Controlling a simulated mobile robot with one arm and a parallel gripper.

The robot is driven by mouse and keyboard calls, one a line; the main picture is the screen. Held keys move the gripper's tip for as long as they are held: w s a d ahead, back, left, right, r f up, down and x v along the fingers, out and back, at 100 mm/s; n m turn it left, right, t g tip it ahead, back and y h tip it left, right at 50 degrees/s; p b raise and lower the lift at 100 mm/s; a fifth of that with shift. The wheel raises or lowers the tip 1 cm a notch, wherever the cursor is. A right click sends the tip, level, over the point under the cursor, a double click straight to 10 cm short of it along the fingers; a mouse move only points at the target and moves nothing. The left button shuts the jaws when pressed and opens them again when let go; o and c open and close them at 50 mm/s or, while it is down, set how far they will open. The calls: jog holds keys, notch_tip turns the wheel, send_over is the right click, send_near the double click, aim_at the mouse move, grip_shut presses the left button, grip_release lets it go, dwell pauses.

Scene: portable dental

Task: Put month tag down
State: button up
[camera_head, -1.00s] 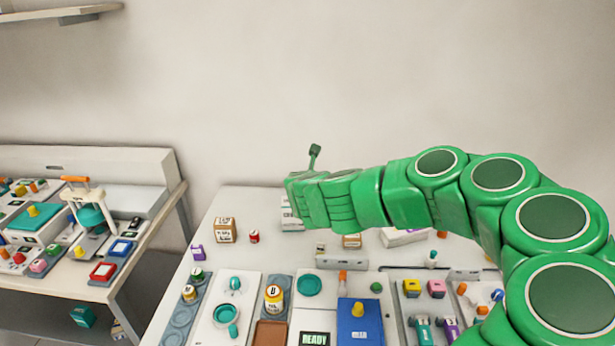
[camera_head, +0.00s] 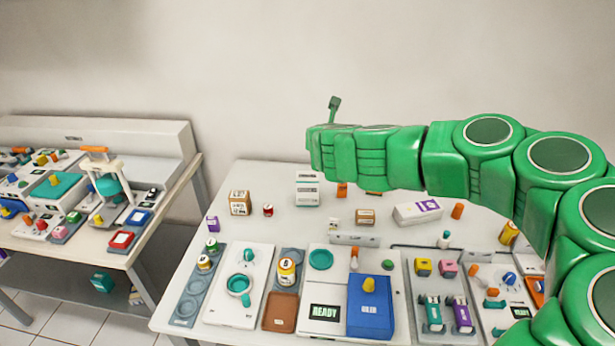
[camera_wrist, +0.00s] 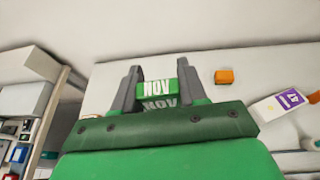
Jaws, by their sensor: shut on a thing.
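The month tag (camera_wrist: 157,88) is green with white letters reading NOV. In the wrist view it sits between the two grey fingers of my gripper (camera_wrist: 159,92), which is shut on it. Below the upper lettering, a paler face of the tag also reads NOV. The tag is held in front of a pale surface; I cannot tell its height.
A white box (camera_head: 307,190), brown box (camera_head: 239,203) and red-capped jar (camera_head: 268,210) stand at the back. A blue block (camera_head: 369,315), READY panel (camera_head: 324,312) and several small parts crowd the front. Bare table lies around the back boxes. A second cluttered bench (camera_head: 75,250) stands left.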

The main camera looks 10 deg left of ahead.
jog(key=shift+s+a+r+n+g+y, duration=0.1)
jog(key=shift+s+a+n+g+y, duration=0.35)
jog(key=shift+n+g+y, duration=1.2)
jog(key=shift+s+a+r+n+g+y, duration=0.1)
jog(key=shift+a+n+g+y, duration=0.75)
jog(key=shift+n+y, duration=1.45)
jog(key=shift+s+a+n+g+y, duration=0.3)
jog(key=shift+n+g+y, duration=1.35)
jog(key=shift+n, duration=0.6)
jog(key=w+a+f, duration=0.1)
jog(key=w+f, duration=0.3)
jog(key=w+a+f, duration=0.1)
jog(key=w+f, duration=0.2)
jog(key=f, duration=0.2)
jog(key=w+a+f, duration=0.2)
jog(key=w+f, duration=0.2)
jog(key=shift+w+f, duration=0.2)
jog(key=shift+w, duration=0.15)
jog(key=shift+w+a+f, duration=0.1)
jog(key=shift+w+f, duration=0.2)
jog(key=shift+w, duration=0.1)
jog(key=shift+w+f, duration=0.1)
